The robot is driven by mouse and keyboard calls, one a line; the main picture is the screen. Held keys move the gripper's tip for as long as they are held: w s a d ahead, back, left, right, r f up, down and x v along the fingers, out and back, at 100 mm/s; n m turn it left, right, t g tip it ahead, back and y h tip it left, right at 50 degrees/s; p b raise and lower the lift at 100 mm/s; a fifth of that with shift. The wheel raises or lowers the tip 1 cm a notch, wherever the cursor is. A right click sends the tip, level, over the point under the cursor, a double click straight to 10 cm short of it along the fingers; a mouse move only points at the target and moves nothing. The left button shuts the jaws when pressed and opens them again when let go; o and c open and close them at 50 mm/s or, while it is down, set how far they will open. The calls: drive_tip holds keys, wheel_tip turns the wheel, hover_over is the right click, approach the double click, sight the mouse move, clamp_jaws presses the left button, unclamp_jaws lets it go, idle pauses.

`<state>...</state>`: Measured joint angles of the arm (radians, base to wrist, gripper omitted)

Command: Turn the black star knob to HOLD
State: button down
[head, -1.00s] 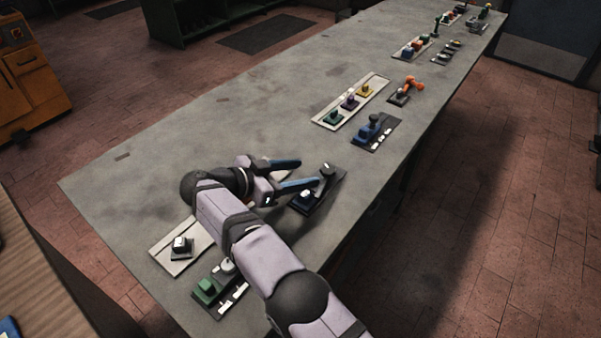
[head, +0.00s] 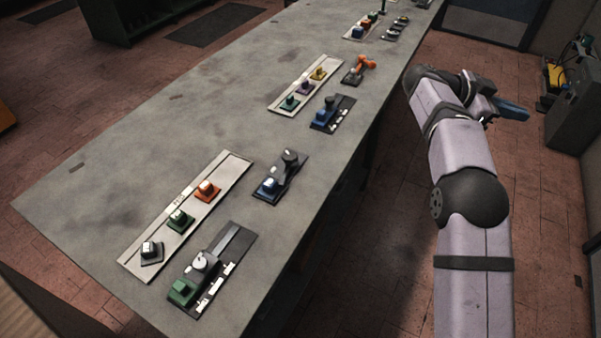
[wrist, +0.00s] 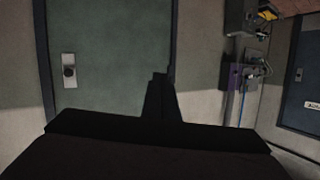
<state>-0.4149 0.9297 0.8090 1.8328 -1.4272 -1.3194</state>
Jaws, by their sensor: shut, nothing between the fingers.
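Dark round-topped knobs stand on two small panels on the bench in the head view: one on the panel with a blue block (head: 290,158), one on the blue-and-black panel further back (head: 330,102). I cannot tell which is the star knob, and no HOLD mark is readable. My gripper (head: 513,111) is off the bench's right side, over the brick floor, well apart from both knobs. It is shut and empty. In the wrist view its dark fingers (wrist: 161,98) stand together, and no knob panel shows there.
A near panel holds a green block and a pale knob (head: 199,262). A long pale strip carries white, green and orange controls (head: 207,190). An orange lever (head: 364,66) stands further back. The wrist view faces a green door (wrist: 110,55) and wall pipes.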

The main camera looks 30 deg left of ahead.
drive_tip(key=w+d+r+n+t+y, duration=0.1)
drive_tip(key=w+d+n+t, duration=0.1)
drive_tip(key=w+d, duration=0.35)
drive_tip(key=w+a+f+n+t+y, duration=0.3)
drive_tip(key=w+a+n+t+y, duration=0.1)
drive_tip(key=w+n+y, duration=0.15)
drive_tip(key=s+a+f+n+g+y, duration=0.1)
drive_tip(key=s+a+f+n+y, duration=0.15)
drive_tip(key=a+f+y, duration=0.4)
drive_tip(key=s+a+f+n+g+y, duration=0.1)
drive_tip(key=s+a+f+n+y, duration=0.2)
drive_tip(key=a, duration=0.7)
drive_tip(key=s+a+f+n+g+y, duration=0.1)
drive_tip(key=s+a+f+g+y, duration=0.3)
drive_tip(key=s, duration=0.3)
drive_tip(key=s+a+f+n+g+y, duration=0.2)
drive_tip(key=s+a+f+g, duration=0.15)
drive_tip(key=s+a, duration=0.35)
drive_tip(key=s+a+r+g+y, duration=0.1)
drive_tip(key=s+r+g, duration=0.1)
drive_tip(key=s, duration=0.4)
drive_tip(key=s+a+r+g+y, duration=0.1)
drive_tip(key=s+a+r+g, duration=0.1)
drive_tip(key=s+g, duration=0.3)
drive_tip(key=shift+s+r, duration=0.2)
drive_tip(key=shift+s, duration=0.5)
drive_tip(key=shift+a, duration=0.15)
